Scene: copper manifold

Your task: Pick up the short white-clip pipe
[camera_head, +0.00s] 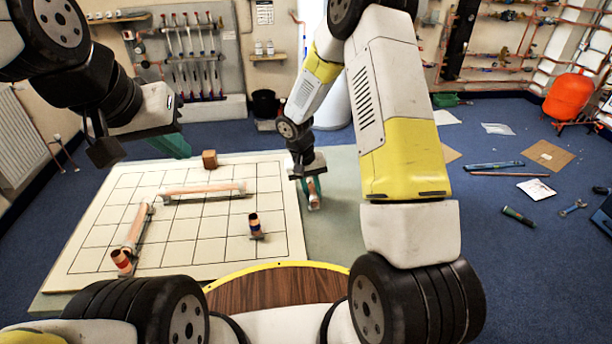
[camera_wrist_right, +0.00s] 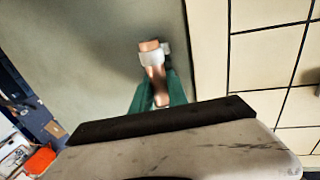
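The short white-clip pipe (camera_head: 314,200) is a copper piece with a white clip at its end. It is beside the right edge of the grid board, over the grey-green surface. In the right wrist view the pipe (camera_wrist_right: 152,57) sits between the teal fingers of my right gripper (camera_wrist_right: 160,98), which touch it on both sides. In the head view my right gripper (camera_head: 312,180) points down at it. A soft shadow lies beside the pipe; its height is hard to judge. My left gripper (camera_head: 172,144) hangs above the board's far left, apart from the pipes, its fingers seen side-on.
The grid board (camera_head: 190,225) carries a long pipe (camera_head: 205,188), another pipe (camera_head: 138,228) with a banded end, a short upright banded piece (camera_head: 255,226) and a brown block (camera_head: 209,159). Tools and cardboard lie on the blue floor at right.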

